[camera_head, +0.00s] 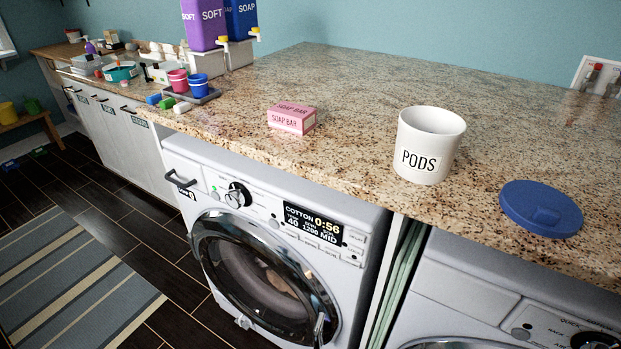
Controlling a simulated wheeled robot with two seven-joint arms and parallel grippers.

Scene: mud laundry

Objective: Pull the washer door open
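The white front-loading washer (300,195) stands under the counter in the lower middle of the head view. Its round door has a dark glass window (262,275) in a dark, shiny ring and looks closed against the front. A silver handle-like piece (319,330) shows at the door's lower right edge, cut off by the bottom of the picture. A small light knob or catch (243,322) sits at the door's lower left. The display (312,225) reads "COTTON 0:56". Neither of my grippers is in view.
A granite counter (340,100) overhangs the washer, holding a pink soap box (291,119), a white PODS jar (428,150) and a blue lid (541,209). A second machine (480,290) stands to the right. Dark floor and a striped rug (70,285) lie clear at left.

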